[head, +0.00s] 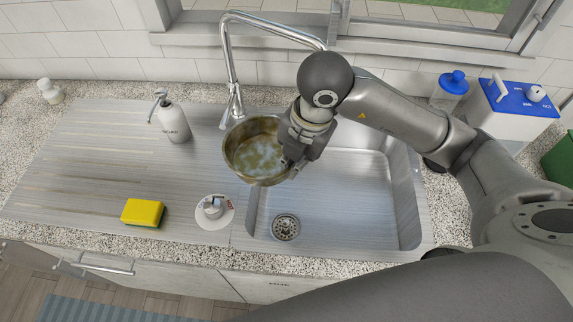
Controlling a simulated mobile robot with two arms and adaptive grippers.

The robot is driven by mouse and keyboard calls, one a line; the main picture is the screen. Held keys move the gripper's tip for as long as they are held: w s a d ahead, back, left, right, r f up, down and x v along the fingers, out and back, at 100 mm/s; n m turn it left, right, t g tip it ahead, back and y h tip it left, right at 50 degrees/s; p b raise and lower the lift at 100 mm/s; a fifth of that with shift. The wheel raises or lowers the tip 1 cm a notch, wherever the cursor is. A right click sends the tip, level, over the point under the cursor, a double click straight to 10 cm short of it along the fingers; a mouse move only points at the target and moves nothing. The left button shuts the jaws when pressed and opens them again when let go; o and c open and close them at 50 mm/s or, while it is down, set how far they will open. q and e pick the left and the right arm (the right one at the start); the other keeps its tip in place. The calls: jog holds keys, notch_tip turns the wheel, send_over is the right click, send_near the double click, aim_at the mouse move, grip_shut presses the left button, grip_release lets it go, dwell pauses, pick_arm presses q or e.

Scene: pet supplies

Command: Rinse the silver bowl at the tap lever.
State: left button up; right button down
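The silver bowl (254,150) is held tilted over the sink's left edge, its inside facing me. Its inside looks brownish-yellow with whitish patches. My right gripper (291,160) is shut on the bowl's right rim; the fingertips are partly hidden. The chrome tap (228,60) rises behind the bowl, and its spout arches right; the spout's end is hidden behind my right arm. A round white plate with a grey lever (213,207) and a red mark sits on the counter left of the sink. My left gripper is not in view.
The steel sink (330,215) is empty around its drain (285,227). A yellow-green sponge (143,212) and a soap dispenser (172,120) stand on the drainboard (90,165). A blue-lidded jar (449,90) and a blue-topped white box (515,108) stand back right.

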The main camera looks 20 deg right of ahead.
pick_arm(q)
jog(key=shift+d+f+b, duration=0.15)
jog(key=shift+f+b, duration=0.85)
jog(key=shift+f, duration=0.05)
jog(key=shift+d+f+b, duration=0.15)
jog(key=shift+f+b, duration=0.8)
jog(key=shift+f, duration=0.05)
pick_arm(e)
jog(key=w+d+f, duration=0.2)
jog(key=w+d, duration=0.2)
jog(key=d, duration=0.6)
jog(key=shift+d, duration=0.25)
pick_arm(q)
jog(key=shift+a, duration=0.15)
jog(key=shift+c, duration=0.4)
pick_arm(e)
jog(key=shift+w+f, duration=0.1)
